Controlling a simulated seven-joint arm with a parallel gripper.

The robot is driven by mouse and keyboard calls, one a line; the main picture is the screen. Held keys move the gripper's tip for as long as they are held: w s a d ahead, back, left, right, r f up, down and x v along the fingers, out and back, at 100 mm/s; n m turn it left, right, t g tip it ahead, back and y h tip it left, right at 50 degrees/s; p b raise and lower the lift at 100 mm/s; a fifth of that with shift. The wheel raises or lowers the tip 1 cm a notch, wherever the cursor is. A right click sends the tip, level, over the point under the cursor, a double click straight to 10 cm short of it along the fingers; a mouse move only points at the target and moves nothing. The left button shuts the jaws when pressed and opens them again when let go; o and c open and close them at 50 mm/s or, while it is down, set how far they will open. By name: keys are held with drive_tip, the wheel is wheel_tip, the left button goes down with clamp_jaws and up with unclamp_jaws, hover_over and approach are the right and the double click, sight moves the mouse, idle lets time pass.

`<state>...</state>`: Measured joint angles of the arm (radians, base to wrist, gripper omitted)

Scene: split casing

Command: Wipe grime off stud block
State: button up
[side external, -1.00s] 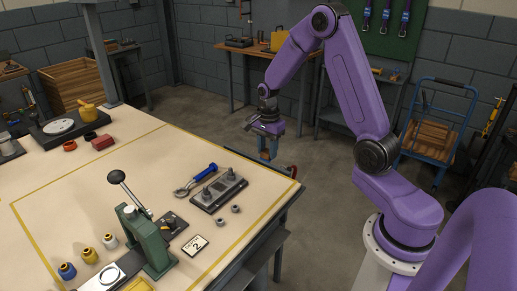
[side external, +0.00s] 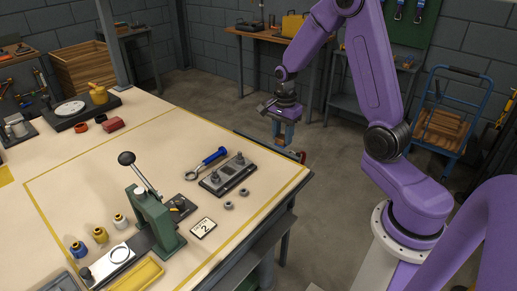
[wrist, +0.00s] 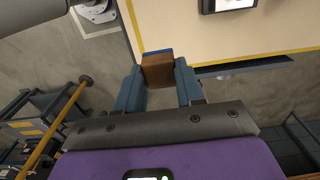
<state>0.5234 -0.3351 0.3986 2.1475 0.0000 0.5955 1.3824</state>
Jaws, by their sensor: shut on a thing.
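The stud block (side external: 228,175) is a dark grey block with two upright studs on top, lying near the right edge of the table. Its grime is too small to make out. My gripper (side external: 283,142) is up beyond the table's far right edge, apart from the stud block. Its blue-grey fingers are shut on a brown block with a blue edge (wrist: 158,71). In the wrist view, my gripper (wrist: 159,80) has one finger on each side of this block. The held block's far face is hidden.
The table (side external: 150,150) is bare behind the press.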

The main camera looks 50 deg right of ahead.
drive_tip(key=shift+w, duration=0.1)
drive_tip(key=w+a+f, duration=0.2)
drive_tip(key=w+a, duration=0.8)
drive_tip(key=a, duration=0.1)
drive_tip(key=shift+a+f, duration=0.15)
drive_tip(key=shift+f, duration=1.55)
drive_tip(key=shift+a+f, duration=0.1)
drive_tip(key=shift+f, duration=1.6)
drive_tip(key=shift+w+f, duration=0.25)
drive_tip(key=shift+f, duration=0.55)
drive_tip(key=shift+c, duration=0.4)
drive_tip(key=shift+w+f, duration=0.1)
drive_tip(key=shift+w, duration=2.95)
drive_tip(key=shift+s, duration=3.45)
wheel_tip(320, 180, up, 8)
